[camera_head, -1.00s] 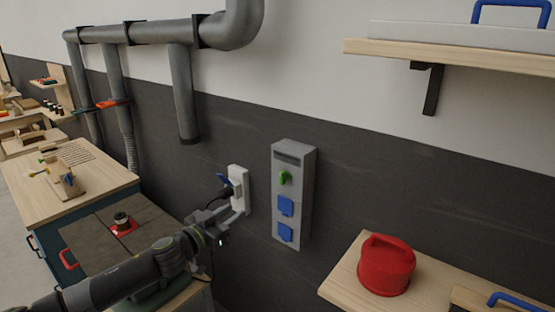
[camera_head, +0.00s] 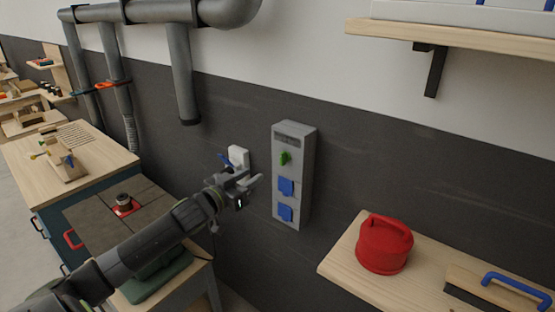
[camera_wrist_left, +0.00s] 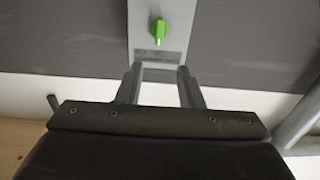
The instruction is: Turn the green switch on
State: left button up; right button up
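The green switch (camera_head: 285,158) is a small knob on the upper front of a tall grey wall box (camera_head: 306,180). In the left wrist view the green switch (camera_wrist_left: 158,32) stands upright in the picture, just beyond the fingertips, on the grey panel (camera_wrist_left: 178,15). My left gripper (camera_head: 250,177) is left of the box and a little lower than the switch. In the wrist view its two fingers (camera_wrist_left: 159,70) are apart with nothing between them, and the switch is roughly in line with the gap. My right gripper is not in view.
Two blue socket covers (camera_head: 286,187) sit below the switch. A white wall socket with a blue flap (camera_head: 239,156) is behind my left gripper. A red canister (camera_head: 383,244) stands on the lower right shelf (camera_head: 345,257). Grey pipes (camera_head: 183,75) run along the wall.

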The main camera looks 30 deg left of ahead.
aim_at(281, 157)
pick_arm(q)
jog(key=w+b, duration=0.6)
jog(key=w, duration=0.1)
jog(key=w+d+b, duration=0.1)
jog(key=w+b, duration=0.3)
jog(key=shift+f, duration=0.15)
jog(key=shift+w+b, duration=0.45)
jog(key=shift+w, duration=0.25)
jog(key=shift+c, duration=0.3)
grip_shut()
